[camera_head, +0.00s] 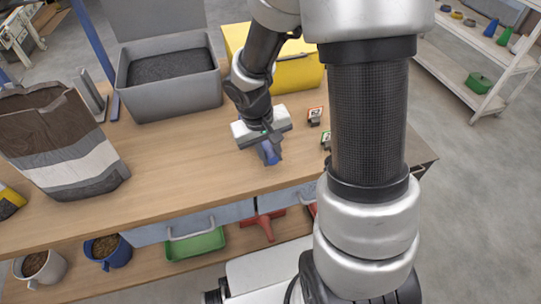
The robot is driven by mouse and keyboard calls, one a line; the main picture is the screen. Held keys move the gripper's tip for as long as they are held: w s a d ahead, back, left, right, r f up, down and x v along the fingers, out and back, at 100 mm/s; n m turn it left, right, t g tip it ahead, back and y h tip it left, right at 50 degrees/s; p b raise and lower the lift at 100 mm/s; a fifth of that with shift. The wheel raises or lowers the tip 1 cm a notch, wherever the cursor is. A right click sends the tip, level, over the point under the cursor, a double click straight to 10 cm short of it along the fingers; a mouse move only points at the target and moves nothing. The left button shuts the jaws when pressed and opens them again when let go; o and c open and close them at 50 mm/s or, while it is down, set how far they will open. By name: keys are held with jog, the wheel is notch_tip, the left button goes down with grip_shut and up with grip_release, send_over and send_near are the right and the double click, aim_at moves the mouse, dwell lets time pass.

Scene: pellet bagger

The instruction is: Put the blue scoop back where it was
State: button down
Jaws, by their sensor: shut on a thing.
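My gripper (269,146) is over the right half of the wooden workbench, pointing down. It is shut on the blue scoop (269,153), which shows as a small blue piece under the fingers. The rest of the scoop is hidden, and I cannot tell whether it touches the bench top.
A grey bin (170,95) of dark pellets and a yellow bin (296,75) stand at the back of the bench (190,160). A striped bag (68,150) stands at left. Small signs (314,116) are right of my gripper. Mugs (110,250) and a green tray (195,244) sit below.

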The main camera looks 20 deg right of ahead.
jog(key=c, duration=1.5)
grip_release()
jog(key=shift+c, duration=0.2)
